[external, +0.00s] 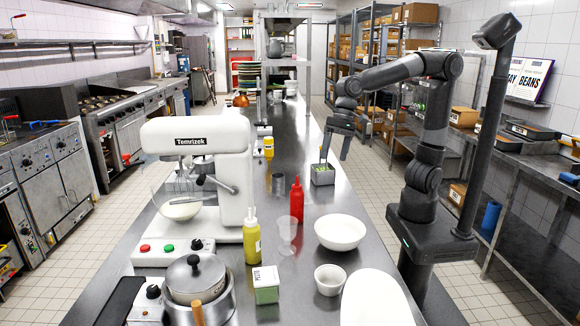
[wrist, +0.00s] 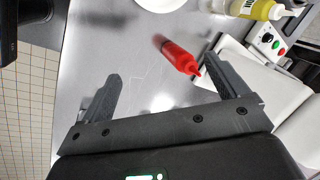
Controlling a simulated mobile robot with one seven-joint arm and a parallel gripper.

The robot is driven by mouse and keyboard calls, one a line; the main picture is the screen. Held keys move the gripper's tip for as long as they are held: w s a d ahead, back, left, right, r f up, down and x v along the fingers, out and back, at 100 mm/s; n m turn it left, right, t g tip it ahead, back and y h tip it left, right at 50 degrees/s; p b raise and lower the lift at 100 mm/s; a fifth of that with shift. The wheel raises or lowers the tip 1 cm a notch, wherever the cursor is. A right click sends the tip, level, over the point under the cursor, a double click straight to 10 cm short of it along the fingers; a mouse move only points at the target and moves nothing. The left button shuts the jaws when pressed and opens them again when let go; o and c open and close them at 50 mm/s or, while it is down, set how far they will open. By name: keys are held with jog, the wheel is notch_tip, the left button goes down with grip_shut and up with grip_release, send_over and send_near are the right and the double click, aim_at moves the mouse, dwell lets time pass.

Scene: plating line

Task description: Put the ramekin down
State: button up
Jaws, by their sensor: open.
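A small white ramekin (external: 330,280) stands upright on the steel counter (external: 297,262) near the front, between a green-labelled pesto box (external: 266,285) and a white rounded surface at the front edge. My gripper (external: 335,157) is well behind it, raised over the right side of the counter near a small metal container with green contents (external: 322,174). Its fingers are spread and nothing is held between them. In the wrist view my open gripper (wrist: 162,70) has bare counter and a red bottle (wrist: 178,55) beyond the fingers. I cannot pick out the ramekin surely there.
A larger white bowl (external: 340,232) stands behind the ramekin. A clear goblet (external: 287,235), the red bottle (external: 297,198) and a yellow bottle (external: 252,237) stand nearby. The white mixer (external: 200,185) and a lidded pot (external: 196,280) fill the left.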

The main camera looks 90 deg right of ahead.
jog(key=s+d+f+n+t+h, duration=0.2)
jog(key=s+d+f+n+t, duration=0.1)
jog(key=s+d+n, duration=0.6)
jog(key=s+d, duration=0.4)
jog(key=s, duration=0.2)
jog(key=shift+s+f+h, duration=0.2)
jog(key=shift+h, duration=0.2)
